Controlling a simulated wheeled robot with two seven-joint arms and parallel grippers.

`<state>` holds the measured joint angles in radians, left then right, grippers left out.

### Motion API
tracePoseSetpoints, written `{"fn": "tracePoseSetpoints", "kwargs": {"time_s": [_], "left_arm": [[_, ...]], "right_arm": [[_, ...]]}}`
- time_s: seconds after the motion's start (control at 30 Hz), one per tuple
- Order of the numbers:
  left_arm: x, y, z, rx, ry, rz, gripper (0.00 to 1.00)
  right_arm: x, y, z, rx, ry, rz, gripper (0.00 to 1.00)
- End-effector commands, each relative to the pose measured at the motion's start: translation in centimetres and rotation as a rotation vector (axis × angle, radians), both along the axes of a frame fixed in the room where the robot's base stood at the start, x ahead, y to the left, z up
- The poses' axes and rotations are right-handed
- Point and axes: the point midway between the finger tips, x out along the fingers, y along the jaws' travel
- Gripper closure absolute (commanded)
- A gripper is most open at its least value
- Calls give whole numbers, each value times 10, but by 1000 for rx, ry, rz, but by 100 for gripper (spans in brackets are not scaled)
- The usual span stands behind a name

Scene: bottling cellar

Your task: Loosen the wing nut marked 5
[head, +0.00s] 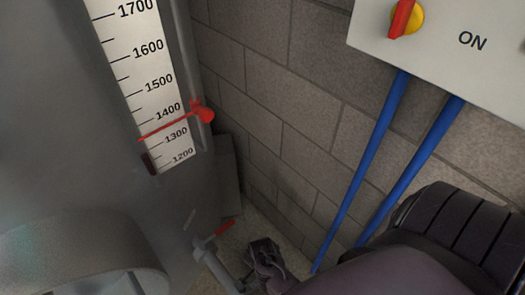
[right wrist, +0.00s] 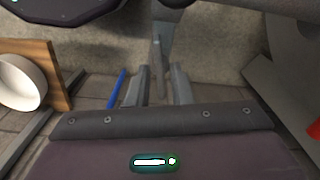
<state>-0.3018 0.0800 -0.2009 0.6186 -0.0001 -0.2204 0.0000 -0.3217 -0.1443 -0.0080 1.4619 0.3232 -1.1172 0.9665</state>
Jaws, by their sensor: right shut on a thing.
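I see no marking 5 in either view, and I cannot pick out a wing nut for certain. My right gripper (head: 264,252) is low in the head view, beside a grey pipe fitting (head: 208,262) at the foot of the tank. In the right wrist view the two fingers (right wrist: 161,88) stand on either side of a narrow grey metal piece (right wrist: 159,58). The gripper is shut on this piece; what it belongs to is unclear. My left gripper is in neither view.
A grey tank with a level scale (head: 147,72) and red pointer (head: 203,113) stands at left. A red handle (head: 224,229) sits near the fitting. Blue pipes (head: 372,160) run down the block wall from a switch panel (head: 450,38). A white bowl-like thing (right wrist: 18,82) shows at left.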

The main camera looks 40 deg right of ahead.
Motion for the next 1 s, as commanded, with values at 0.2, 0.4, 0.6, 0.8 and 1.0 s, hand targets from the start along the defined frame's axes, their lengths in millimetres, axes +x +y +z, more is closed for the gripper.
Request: {"fn": "tracePoseSetpoints", "kwargs": {"time_s": [0.2,0.4,0.6,0.8,1.0], "left_arm": [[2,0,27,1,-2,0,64],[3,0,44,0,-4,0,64],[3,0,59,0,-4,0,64],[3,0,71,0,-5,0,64],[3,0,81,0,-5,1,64]], "right_arm": [[1,0,6,0,1,200,100],[2,0,5,0,1,392,100],[2,0,5,0,1,583,100],[3,1,4,-1,2,771,100],[3,1,3,0,1,961,100]]}}
